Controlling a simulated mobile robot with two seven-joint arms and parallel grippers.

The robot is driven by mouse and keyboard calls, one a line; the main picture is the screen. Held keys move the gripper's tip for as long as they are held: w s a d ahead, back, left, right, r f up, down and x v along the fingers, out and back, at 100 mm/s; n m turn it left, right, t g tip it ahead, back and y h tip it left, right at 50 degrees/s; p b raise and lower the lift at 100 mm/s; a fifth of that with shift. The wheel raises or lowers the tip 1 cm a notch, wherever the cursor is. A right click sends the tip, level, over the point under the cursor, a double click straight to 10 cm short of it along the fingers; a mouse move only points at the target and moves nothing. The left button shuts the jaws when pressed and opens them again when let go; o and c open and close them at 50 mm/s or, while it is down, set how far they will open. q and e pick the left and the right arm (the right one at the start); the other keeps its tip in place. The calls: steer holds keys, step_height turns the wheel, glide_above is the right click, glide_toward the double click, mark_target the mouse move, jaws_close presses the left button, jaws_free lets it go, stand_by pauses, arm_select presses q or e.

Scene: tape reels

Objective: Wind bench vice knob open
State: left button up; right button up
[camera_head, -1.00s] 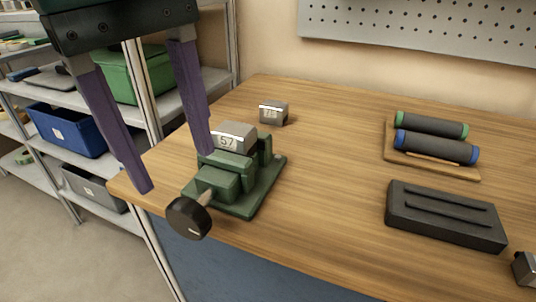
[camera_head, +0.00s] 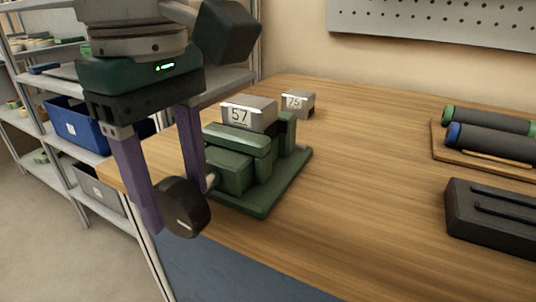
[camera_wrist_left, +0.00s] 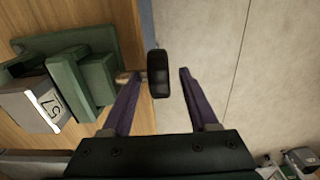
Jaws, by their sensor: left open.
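The green bench vice (camera_head: 262,205) stands at the left front corner of the wooden bench, with a metal block marked 57 (camera_head: 247,116) in its jaws. Its round black knob (camera_head: 184,212) sticks out past the bench edge on a short shaft. My left gripper (camera_head: 172,208) is open, with its purple fingers pointing down on either side of the knob. In the left wrist view the knob (camera_wrist_left: 158,75) lies between the fingertips (camera_wrist_left: 160,74), with a visible gap to the right finger. Contact with the left finger is unclear. My right gripper is not in view.
A second block marked 75 (camera_head: 298,103) sits behind the vice. A black slotted holder (camera_head: 490,215) and a wooden rack (camera_head: 440,149) with dark rollers lie at the right. Shelves with a blue bin (camera_head: 75,125) stand at the left. The bench middle is clear.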

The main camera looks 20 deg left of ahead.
arm_select(q)
steer(key=shift+f, duration=0.2)
steer(key=shift+c, duration=0.2)
jaws_close()
